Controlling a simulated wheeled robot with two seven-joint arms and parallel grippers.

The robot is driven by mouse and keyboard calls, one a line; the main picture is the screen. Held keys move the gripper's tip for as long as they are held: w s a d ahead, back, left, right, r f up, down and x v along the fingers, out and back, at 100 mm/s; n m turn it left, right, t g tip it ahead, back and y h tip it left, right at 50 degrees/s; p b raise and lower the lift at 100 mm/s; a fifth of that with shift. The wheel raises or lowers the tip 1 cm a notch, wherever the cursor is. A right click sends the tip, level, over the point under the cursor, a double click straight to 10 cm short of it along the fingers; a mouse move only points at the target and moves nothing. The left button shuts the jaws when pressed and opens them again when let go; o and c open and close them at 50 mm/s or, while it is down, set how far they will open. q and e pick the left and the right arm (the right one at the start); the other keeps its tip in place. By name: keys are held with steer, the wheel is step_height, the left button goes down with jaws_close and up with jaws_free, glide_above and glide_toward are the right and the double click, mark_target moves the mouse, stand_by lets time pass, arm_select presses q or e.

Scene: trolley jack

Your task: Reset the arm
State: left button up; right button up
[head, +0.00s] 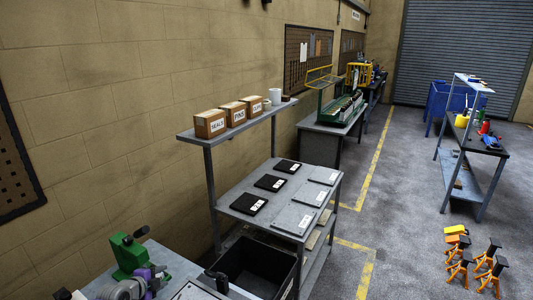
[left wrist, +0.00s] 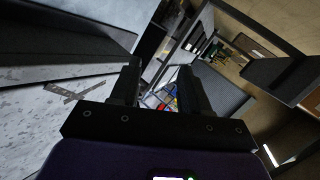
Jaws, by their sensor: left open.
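My left gripper (head: 165,274) shows at the bottom left of the head view, small and partly cut off, with a purple body beside a green machine. In the left wrist view its two black fingers (left wrist: 158,78) stand apart with nothing between them, so it is open and empty. A grey slab-like surface (left wrist: 50,115) lies to the left of the fingers there. My right gripper is not in view.
A grey shelf rack (head: 238,188) carries boxes, black and grey labelled plates; a black bin (head: 262,262) stands before it. The green machine (head: 127,252) is on the near bench. Orange jack stands (head: 487,262) sit on the floor at right. The middle floor is clear.

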arm_select(q)
steer(key=w+d+r+m+h, duration=0.1)
steer(key=w+d+r+m, duration=0.1)
steer(key=d+m, duration=0.2)
steer(key=w+d+r+m+t+h+b, duration=0.1)
steer(key=d+r+m, duration=0.1)
steer(key=d+m, duration=0.2)
steer(key=w+d+r+m+t+h+b, duration=0.1)
steer(key=d+m, duration=0.3)
steer(key=d, duration=0.5)
steer(key=shift+w+d+r+m+h, duration=0.2)
steer(key=shift+w+r+m+h, duration=0.1)
steer(key=shift+w+r+h, duration=0.45)
steer(key=s+d+f+m+g+h, duration=0.1)
steer(key=s+d+f+m+g, duration=0.7)
steer(key=s+d+f+m, duration=0.9)
steer(key=s+a+f+m+g+y, duration=0.1)
steer(key=s+f+m, duration=0.2)
steer(key=s+m, duration=0.4)
steer(key=s+a+f+m+g+y+p, duration=0.1)
steer(key=s+a+f+m+g, duration=0.1)
steer(key=s+m, duration=0.5)
steer(key=s+a+f+m+g+y, duration=0.1)
steer(key=s+f+m, duration=0.4)
steer(key=s, duration=0.6)
steer(key=m+y, duration=0.1)
steer(key=m, duration=0.1)
steer(key=shift+a+m, duration=0.4)
